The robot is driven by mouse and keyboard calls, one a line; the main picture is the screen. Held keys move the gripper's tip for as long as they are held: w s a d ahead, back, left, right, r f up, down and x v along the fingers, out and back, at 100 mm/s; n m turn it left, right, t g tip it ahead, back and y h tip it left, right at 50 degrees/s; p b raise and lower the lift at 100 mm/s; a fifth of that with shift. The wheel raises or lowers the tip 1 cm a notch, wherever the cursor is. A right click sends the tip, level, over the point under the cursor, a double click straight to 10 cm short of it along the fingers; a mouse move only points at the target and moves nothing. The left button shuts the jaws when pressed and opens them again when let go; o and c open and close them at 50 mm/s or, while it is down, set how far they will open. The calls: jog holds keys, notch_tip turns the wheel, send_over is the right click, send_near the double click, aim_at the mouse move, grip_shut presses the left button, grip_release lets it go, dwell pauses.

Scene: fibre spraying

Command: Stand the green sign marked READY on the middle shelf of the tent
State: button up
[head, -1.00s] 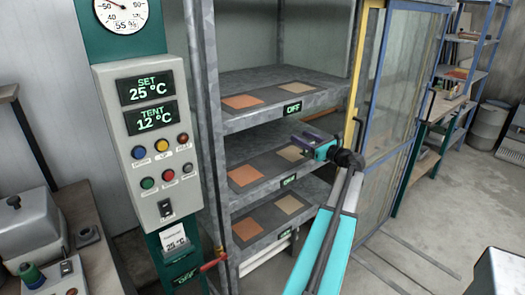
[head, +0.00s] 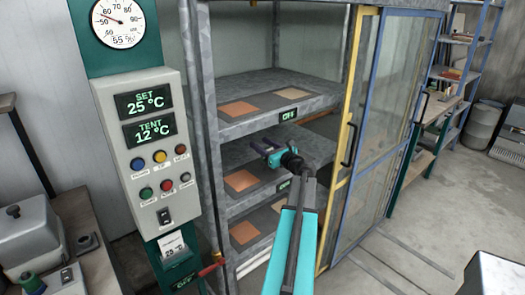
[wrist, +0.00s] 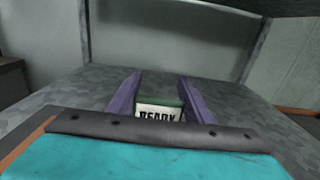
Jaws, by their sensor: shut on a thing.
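My gripper (head: 266,147) reaches into the open tent (head: 205,90), above the middle shelf (head: 232,160) and below the top one. The wrist view shows its two purple fingers (wrist: 159,88) on either side of the green sign (wrist: 160,104), shut on it. The sign has a green border and a pale face marked READY, and looks upright. Its lower part is hidden behind the gripper body, so I cannot tell whether it touches the shelf. In the head view the sign cannot be made out.
The top shelf (head: 310,105) is close above my arm. An orange square (head: 240,180) lies on the middle shelf's left. A yellow post (head: 357,90) and glazed door (head: 385,120) stand at the right. A control panel (head: 150,135) reading TENT 12 °C stands at the left.

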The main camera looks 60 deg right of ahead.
jog(key=shift+w+f, duration=0.1)
jog(key=shift+f, duration=0.05)
jog(key=shift+f+p, duration=0.45)
jog(key=shift+f, duration=1.2)
jog(key=shift+f, duration=0.1)
jog(key=o, duration=1)
jog(key=shift+o, duration=0.2)
jog(key=b+v, duration=0.2)
jog(key=v, duration=1)
jog(key=shift+a, duration=0.1)
